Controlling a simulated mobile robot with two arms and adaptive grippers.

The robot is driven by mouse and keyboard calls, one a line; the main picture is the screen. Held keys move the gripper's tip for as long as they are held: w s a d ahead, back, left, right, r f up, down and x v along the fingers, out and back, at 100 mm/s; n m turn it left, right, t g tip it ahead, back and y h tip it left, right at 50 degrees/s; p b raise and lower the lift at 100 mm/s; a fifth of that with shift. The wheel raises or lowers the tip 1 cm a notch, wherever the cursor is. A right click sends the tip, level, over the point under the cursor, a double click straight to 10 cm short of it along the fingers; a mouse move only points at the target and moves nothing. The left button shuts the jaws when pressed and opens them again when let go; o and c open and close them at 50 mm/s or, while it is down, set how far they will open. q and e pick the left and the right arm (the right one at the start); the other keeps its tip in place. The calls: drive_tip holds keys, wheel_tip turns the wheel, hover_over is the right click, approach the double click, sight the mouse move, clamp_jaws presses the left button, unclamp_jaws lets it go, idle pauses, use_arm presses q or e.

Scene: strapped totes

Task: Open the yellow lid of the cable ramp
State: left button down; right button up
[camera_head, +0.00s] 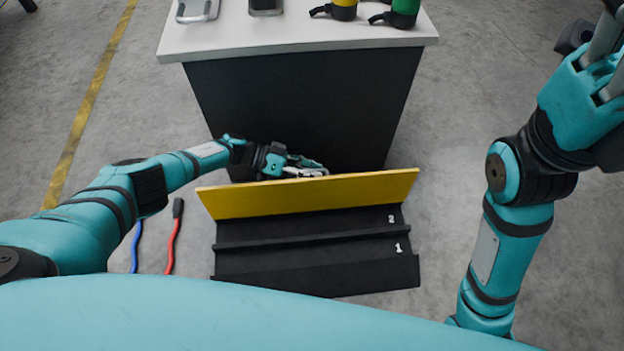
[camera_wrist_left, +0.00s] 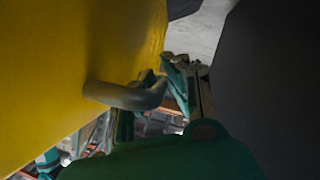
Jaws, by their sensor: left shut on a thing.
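The yellow lid (camera_head: 310,194) of the cable ramp stands raised, nearly upright, at the far edge of the black ramp base (camera_head: 320,270). The base's open channels face me, with the white marks 1 and 2 at right. My left gripper (camera_head: 312,170) is behind the lid, its lower part hidden by the lid's top edge. In the left wrist view, a grey curved handle (camera_wrist_left: 120,95) sticks out from the lid (camera_wrist_left: 70,60), and the gripper is shut on it. My right gripper (camera_head: 605,70) is raised at the upper right, cut by the frame; its fingers' opening is unclear.
A dark cabinet with a white top (camera_head: 300,32) stands close behind the lid, leaving a narrow gap. Yellow and green connectors (camera_head: 403,10) sit on top. A blue cable (camera_head: 136,245) and a red cable (camera_head: 173,240) lie left of the ramp. Floor right of the ramp is clear.

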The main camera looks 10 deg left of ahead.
use_arm(q)
drive_tip(key=shift+w+a, duration=0.1)
drive_tip(key=shift+w, duration=0.1)
idle(0.3)
drive_tip(key=c, duration=1.6)
unclamp_jaws()
drive_tip(key=shift+c, duration=0.2)
drive_tip(key=v, duration=1.2)
drive_tip(key=shift+r, duration=0.15)
